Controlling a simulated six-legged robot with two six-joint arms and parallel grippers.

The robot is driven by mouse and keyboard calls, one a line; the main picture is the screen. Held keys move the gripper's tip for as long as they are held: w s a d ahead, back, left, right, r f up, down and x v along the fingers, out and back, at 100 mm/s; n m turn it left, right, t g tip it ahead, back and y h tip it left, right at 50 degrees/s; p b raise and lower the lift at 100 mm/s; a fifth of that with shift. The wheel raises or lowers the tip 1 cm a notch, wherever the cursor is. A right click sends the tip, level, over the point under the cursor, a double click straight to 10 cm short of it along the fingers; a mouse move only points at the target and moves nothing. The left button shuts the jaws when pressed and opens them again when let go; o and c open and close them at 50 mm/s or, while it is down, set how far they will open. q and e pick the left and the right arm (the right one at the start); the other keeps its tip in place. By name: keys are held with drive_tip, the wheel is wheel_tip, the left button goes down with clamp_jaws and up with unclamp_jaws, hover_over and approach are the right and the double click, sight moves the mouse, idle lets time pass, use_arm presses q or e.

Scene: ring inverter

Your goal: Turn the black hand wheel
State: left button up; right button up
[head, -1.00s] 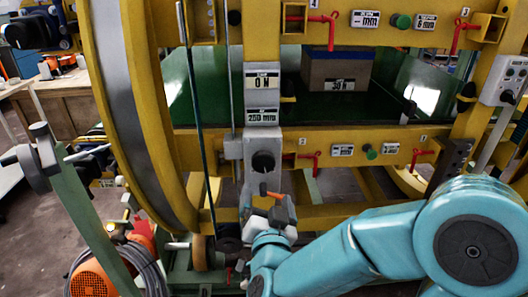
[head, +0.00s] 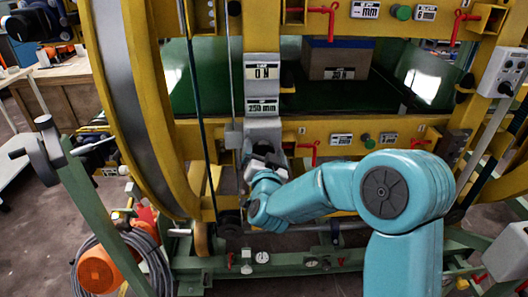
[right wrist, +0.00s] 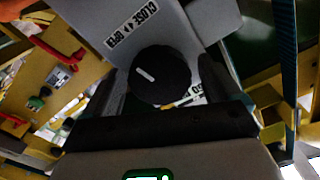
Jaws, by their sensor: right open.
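The black hand wheel (right wrist: 160,75) is a round black knob with a white line mark on a grey panel. It is clear in the right wrist view, under a label with "CLOSE" and "OPEN". In the head view it is mostly hidden by my gripper. My right gripper (head: 263,160) is at the grey panel below the "0 N" display. In the right wrist view its two fingers stand one on each side of the wheel. The jaws are open; I cannot tell whether either finger touches the wheel. My left gripper is not in view.
A yellow frame and big yellow ring (head: 128,110) surround the wheel. Red valve handles (head: 308,148) stick out to the right. A thin dark rod (head: 192,110) runs down left of the wheel. A green stand with a crank (head: 45,150) is at left.

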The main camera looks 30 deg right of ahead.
drive_tip(key=c, duration=1)
drive_tip(key=shift+f+m+b, duration=0.25)
drive_tip(key=shift+m+b, duration=0.05)
drive_tip(key=shift+b, duration=0.4)
drive_tip(key=m+b, duration=0.7)
drive_tip(key=b, duration=0.4)
drive_tip(key=shift+f, duration=0.15)
drive_tip(key=shift+m+b, duration=1.6)
drive_tip(key=shift+m, duration=0.2)
drive_tip(key=shift+r, duration=0.2)
drive_tip(key=o, duration=1)
drive_tip(key=shift+r, duration=0.1)
